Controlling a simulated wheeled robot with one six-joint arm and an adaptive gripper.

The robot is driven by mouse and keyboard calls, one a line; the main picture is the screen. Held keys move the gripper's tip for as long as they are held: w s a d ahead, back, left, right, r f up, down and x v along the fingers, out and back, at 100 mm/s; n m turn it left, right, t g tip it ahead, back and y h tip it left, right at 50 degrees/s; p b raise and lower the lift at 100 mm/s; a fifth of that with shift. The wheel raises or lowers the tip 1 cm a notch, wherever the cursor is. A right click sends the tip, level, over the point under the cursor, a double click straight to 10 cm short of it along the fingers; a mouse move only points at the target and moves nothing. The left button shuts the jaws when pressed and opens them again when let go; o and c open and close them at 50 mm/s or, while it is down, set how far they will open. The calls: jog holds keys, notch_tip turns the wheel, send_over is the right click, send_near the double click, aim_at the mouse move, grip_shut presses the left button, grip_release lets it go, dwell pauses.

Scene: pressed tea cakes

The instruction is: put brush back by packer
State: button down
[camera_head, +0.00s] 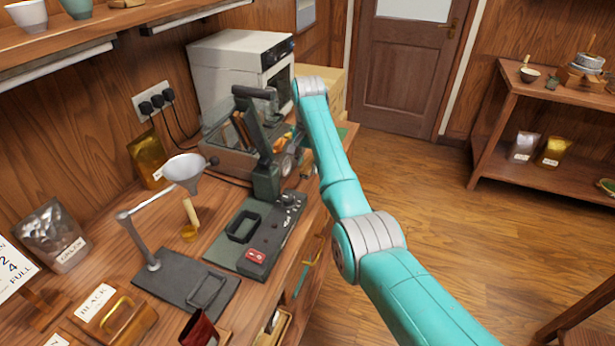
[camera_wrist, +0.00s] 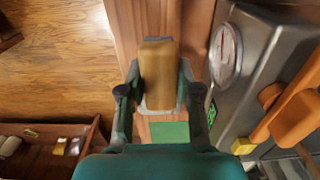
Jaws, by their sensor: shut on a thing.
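In the wrist view my gripper (camera_wrist: 157,94) is shut on the brush (camera_wrist: 158,72), with one dark finger on each side of its tan wooden body. A pale grey edge shows around the brush's lower part; its bristles are hidden. The brush is over the wooden counter near its edge, beside a green mat (camera_wrist: 170,132). A grey metal machine with a round dial (camera_wrist: 226,54), possibly the packer, stands just right of the brush. In the head view my gripper is at the counter's far right end, partly hidden behind the dark lever press (camera_head: 266,178).
A grey box (camera_head: 222,160) with brown items stands left of my gripper, before a white oven-like appliance (camera_head: 235,62). A funnel stand (camera_head: 150,252) and a dark base plate (camera_head: 235,250) fill the near counter. Open floor (camera_head: 430,190) lies to the right.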

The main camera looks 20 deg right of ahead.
aim_at(308, 185)
jog(key=shift+f, duration=2.4)
jog(key=c, duration=0.8)
grip_release()
jog(key=shift+f, duration=0.1)
